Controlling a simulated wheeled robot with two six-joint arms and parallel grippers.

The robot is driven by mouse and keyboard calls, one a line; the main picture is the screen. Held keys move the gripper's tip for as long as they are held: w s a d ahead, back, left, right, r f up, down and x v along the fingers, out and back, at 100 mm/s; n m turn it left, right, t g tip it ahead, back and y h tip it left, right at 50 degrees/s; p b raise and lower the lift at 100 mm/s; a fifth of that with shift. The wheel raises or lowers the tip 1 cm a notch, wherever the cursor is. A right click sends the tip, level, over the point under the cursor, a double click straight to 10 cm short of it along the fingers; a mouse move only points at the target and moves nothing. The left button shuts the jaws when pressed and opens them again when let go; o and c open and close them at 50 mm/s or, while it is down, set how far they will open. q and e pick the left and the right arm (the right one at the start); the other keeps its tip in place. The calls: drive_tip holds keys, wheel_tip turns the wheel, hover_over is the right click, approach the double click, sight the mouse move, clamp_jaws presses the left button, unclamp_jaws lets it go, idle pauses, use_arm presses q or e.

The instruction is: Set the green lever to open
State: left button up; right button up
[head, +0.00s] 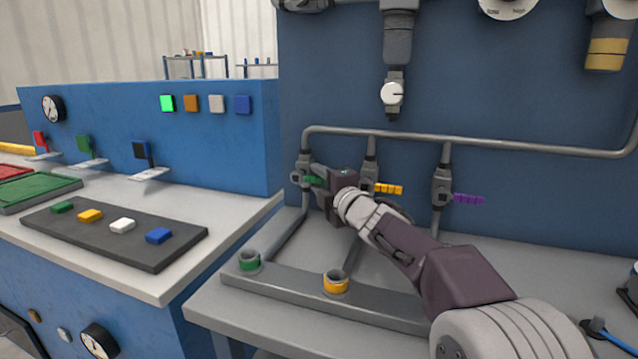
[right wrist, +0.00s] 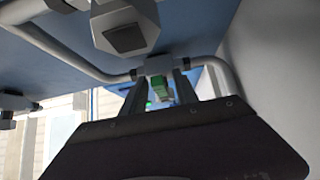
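The green lever (head: 313,180) is on the leftmost valve (head: 302,177) of the pipe on the blue panel. It sticks out sideways to the right, partly hidden by my right gripper. My right gripper (head: 320,179) is at the lever, coming in from the right. In the right wrist view the green lever (right wrist: 163,82) shows between the two fingers of the right gripper (right wrist: 160,88), with narrow gaps beside it, so the fingers look open around it. Whether they touch it is hard to see. My left gripper is not in view.
A yellow lever (head: 389,189) and a purple lever (head: 468,199) sit on valves to the right, near my right arm. Below are the green-ringed socket (head: 249,262) and the yellow-ringed socket (head: 336,282). A counter with a dark tray (head: 160,255) of colored blocks stands left.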

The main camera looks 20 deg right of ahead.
clamp_jaws()
idle(1.4)
